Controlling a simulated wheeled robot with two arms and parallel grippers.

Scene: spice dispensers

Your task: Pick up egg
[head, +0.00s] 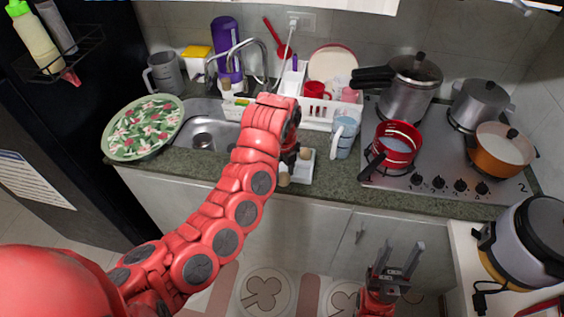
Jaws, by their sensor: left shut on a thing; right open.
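My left gripper (287,164) reaches down over the counter at a small white tray (304,170) in front of the sink. It is shut on a small tan, rounded thing (284,179), which looks like the egg; its fingers are mostly hidden by my own wrist. A second small brownish rounded thing (305,153) is at the tray, just right of the gripper. I cannot tell whether the held thing touches the tray. My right gripper (399,258) is open and empty, low in front of the cabinets.
A blue-grey mug (344,138) stands right of the tray. The stove (440,180) holds a red pot (397,145), a grey pressure cooker (409,90) and other pots. A white dish rack (330,108) is behind. A floral plate (143,127) lies left of the sink (205,135).

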